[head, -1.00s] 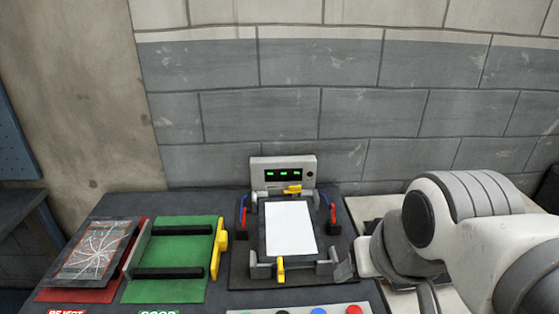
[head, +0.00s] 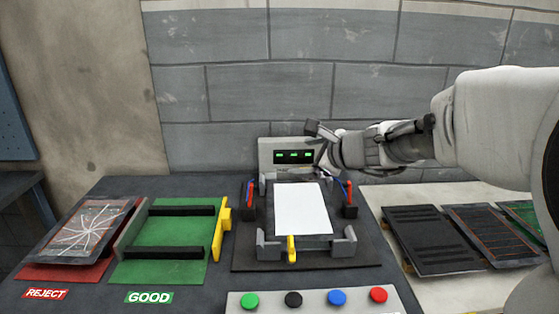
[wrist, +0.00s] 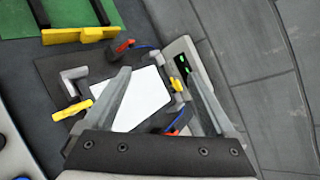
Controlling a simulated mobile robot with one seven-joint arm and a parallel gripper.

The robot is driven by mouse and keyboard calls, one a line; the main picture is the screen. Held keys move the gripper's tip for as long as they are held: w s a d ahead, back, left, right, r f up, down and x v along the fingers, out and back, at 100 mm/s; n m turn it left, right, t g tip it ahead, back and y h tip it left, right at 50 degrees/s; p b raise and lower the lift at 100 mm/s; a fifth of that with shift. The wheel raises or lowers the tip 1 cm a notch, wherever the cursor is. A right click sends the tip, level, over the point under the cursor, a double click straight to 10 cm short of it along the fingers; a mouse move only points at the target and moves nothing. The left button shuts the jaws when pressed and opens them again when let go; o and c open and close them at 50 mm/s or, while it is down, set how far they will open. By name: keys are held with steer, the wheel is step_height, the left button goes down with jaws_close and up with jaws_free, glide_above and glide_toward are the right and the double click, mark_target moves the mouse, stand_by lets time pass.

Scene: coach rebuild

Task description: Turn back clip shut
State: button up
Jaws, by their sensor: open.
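The yellow back clip (wrist: 178,85) shows in the wrist view, at the fixture's back edge beside the grey meter box. It lies between my finger outlines, nearer the right finger. In the head view I cannot make it out. My gripper (head: 316,145) is open and empty, above the back of the fixture, in front of the meter box; its fingers frame the fixture in the wrist view (wrist: 156,62). A white panel (head: 302,209) lies in the dark fixture (head: 250,257). The yellow front clip (head: 291,250) points across the front edge; it also shows in the wrist view (wrist: 72,110).
The meter box (head: 275,147) with green digits stands behind the fixture against the block wall. Red-and-blue probes (head: 250,197) flank the fixture. A green GOOD rack (head: 180,230) and red REJECT tray (head: 45,272) lie left. Dark panels (head: 430,240) lie right. Coloured buttons line the front.

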steer(key=w+d+f+m+h+b, duration=0.1)
steer(key=w+f+m+h+b, duration=0.1)
steer(key=w+f+m, duration=0.2)
steer(key=w+d+f+m+t+h+b, duration=0.1)
steer(key=w+d+f+m+h+b, duration=0.1)
steer(key=w+f+m, duration=0.3)
steer(key=w+d+f+m+t+h+b, duration=0.1)
steer(key=w+d+f+m+h+b, duration=0.1)
steer(key=w+f+m+b, duration=0.1)
steer(key=shift+w+f+m+b, duration=0.35)
steer(key=shift+w+f+m, duration=0.55)
steer(key=shift+w+m, duration=0.25)
steer(key=p+x, duration=0.1)
steer(key=x, duration=0.4)
steer(key=p+x, duration=0.1)
steer(key=x, duration=0.5)
steer(key=p+x, duration=0.2)
steer(key=x, duration=0.4)
steer(key=shift+w+r, duration=0.2)
steer(key=shift+w, duration=0.05)
